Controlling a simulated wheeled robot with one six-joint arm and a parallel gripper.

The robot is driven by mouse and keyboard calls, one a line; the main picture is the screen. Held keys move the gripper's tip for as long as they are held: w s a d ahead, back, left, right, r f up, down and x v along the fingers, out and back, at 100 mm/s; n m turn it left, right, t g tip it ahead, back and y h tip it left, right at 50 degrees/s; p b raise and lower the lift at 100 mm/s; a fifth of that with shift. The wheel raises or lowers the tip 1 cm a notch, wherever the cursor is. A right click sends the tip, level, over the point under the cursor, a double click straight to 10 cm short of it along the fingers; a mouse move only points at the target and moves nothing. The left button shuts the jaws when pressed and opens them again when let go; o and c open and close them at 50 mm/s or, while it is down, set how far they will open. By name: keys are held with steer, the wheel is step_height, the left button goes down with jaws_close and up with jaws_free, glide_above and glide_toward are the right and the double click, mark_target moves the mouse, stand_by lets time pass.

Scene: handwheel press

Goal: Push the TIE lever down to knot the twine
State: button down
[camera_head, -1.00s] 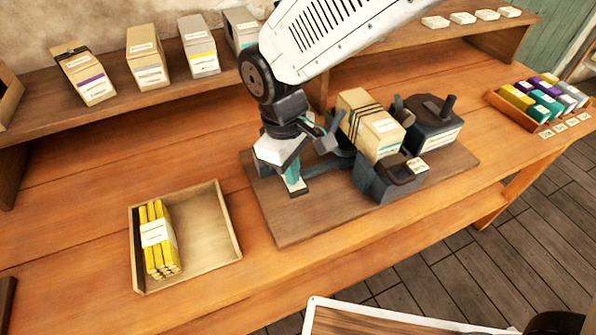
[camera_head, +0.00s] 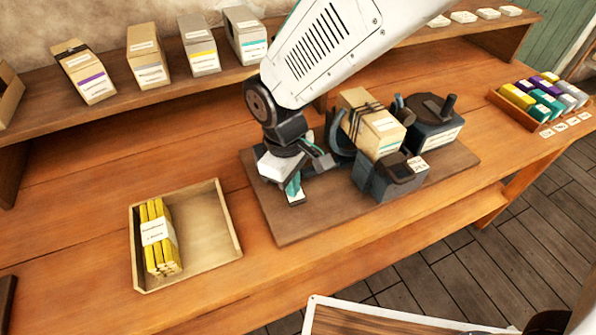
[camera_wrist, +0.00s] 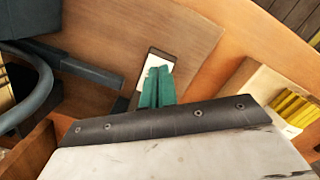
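The tying machine (camera_head: 385,180) stands on a brown board, with a banded cardboard box (camera_head: 372,122) on it and a curved dark arm (camera_head: 341,135) beside the box. My gripper (camera_head: 294,186) is left of the machine, pointing down over the board. In the wrist view its teal fingers (camera_wrist: 156,88) are together, with nothing visible between them. A small white plate with a dark edge (camera_wrist: 160,61) lies right at the fingertips; contact is unclear. A dark bar (camera_wrist: 88,70) runs from the machine towards it and looks like the lever. No TIE lettering is readable.
A wooden tray (camera_head: 212,235) with a bundle of yellow sticks (camera_head: 159,238) sits left of the board (camera_head: 290,228). A dark round unit with a crank (camera_head: 433,115) stands right of the box. Several cartons line the back shelf (camera_head: 115,105).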

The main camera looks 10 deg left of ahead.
steer(key=shift+w+a+r, duration=0.25)
steer(key=shift+a, duration=0.5)
steer(key=shift+w+a+r, duration=0.2)
steer(key=shift+a+r, duration=0.05)
steer(key=shift+a, duration=0.45)
step_height(320, 180, up, 8)
steer(key=shift+a, duration=0.35)
steer(key=shift+w+f, duration=0.1)
